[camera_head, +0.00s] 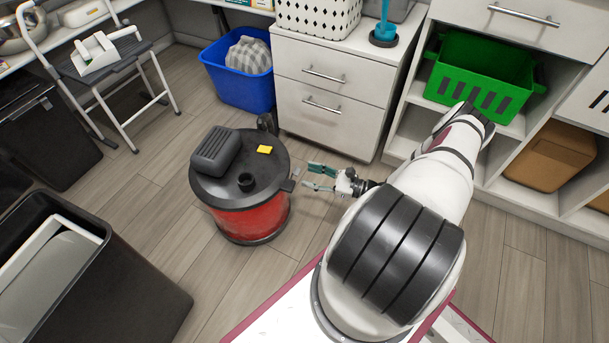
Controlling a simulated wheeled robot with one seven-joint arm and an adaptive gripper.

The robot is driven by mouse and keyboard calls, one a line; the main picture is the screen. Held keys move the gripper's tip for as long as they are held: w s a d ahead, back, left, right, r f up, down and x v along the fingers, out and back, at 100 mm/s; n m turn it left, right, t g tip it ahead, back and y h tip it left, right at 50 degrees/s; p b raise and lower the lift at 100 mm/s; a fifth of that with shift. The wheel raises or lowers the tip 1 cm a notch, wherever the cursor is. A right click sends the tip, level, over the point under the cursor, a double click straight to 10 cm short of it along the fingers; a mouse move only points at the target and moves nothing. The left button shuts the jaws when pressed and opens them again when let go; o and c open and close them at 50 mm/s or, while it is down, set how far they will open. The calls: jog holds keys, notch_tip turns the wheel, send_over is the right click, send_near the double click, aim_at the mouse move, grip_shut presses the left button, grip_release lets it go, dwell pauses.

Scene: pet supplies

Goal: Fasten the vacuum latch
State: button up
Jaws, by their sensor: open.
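A vacuum (244,203) with a red drum and a black lid stands upright on the floor left of the picture's middle. A grey motor housing, a round black port and a small yellow piece are on its lid. A small grey latch (288,185) sticks out at the lid's right rim. My gripper (310,178) is open and empty, with its two teal fingers pointing left towards the latch. The fingertips look close to the latch; I cannot tell whether they touch it. The latch is too small to tell its exact position.
A white drawer cabinet (339,100) stands behind the vacuum, with a blue bin (238,85) to its left. Open wooden floor surrounds the vacuum.

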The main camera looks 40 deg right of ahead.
aim_at(295, 169)
jog(key=shift+x, duration=1.5)
grip_shut()
jog(key=p, duration=0.1)
jog(key=r+g+h+p, duration=0.1)
jog(key=p, duration=0.1)
jog(key=shift+w+a+r+g+p, duration=0.15)
jog(key=shift+w+g+p, duration=0.15)
jog(key=shift+w, duration=0.1)
jog(key=shift+w+a+g+p, duration=0.15)
jog(key=shift+g+p, duration=0.25)
jog(key=shift+p, duration=0.3)
jog(key=shift+h, duration=0.3)
jog(key=shift+w, duration=0.1)
